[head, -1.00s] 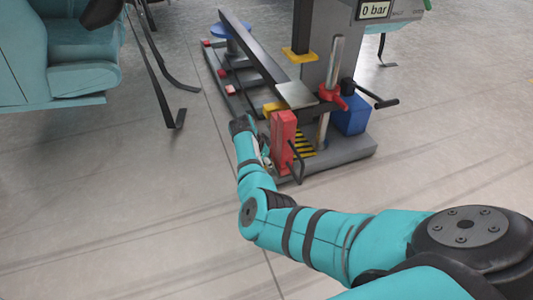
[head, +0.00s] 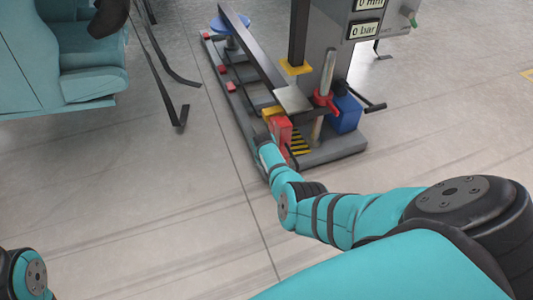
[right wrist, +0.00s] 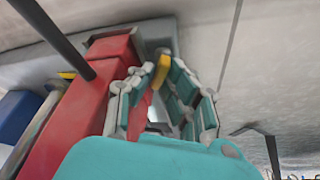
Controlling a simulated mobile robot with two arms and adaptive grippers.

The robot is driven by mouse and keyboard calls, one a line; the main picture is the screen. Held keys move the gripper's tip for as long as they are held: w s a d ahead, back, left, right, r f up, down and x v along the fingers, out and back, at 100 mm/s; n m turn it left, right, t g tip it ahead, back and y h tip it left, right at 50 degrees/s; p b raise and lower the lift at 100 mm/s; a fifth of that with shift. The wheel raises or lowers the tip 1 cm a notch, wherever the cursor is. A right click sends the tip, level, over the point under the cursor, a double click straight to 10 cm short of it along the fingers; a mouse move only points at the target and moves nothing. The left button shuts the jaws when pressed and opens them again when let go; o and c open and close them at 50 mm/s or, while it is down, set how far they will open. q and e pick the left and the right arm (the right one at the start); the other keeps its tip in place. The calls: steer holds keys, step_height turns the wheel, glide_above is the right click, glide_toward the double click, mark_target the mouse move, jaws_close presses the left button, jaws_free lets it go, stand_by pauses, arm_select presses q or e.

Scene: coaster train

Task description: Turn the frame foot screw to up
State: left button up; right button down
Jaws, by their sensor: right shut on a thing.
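In the head view my right arm reaches down to the red block (head: 281,128) at the near left side of the machine's grey base. My right gripper (right wrist: 163,85) shows in the right wrist view beside the red block (right wrist: 92,95), its fingers closed around a small yellow piece (right wrist: 161,70). I cannot tell for sure whether this piece is the frame foot screw or which way it points. The fingers hide its lower part. My left gripper is not in view.
The machine's base plate (head: 338,155) carries a grey column, a blue box (head: 346,113) and a red-collared post (head: 327,75). A black bar (head: 251,47) runs towards a blue disc. Teal seats (head: 85,60) stand at the left. The near floor is clear.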

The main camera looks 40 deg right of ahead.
steer(key=shift+s+n+y+p, duration=0.15)
steer(key=shift+n+y+p, duration=0.25)
steer(key=shift+n, duration=0.3)
steer(key=c, duration=1.4)
jaws_free()
steer(key=shift+o, duration=0.2)
steer(key=shift+r, duration=0.1)
steer(key=shift+r, duration=0.2)
steer(key=v, duration=0.7)
steer(key=shift+s+a, duration=0.2)
steer(key=shift+s, duration=0.05)
steer(key=shift+c, duration=0.3)
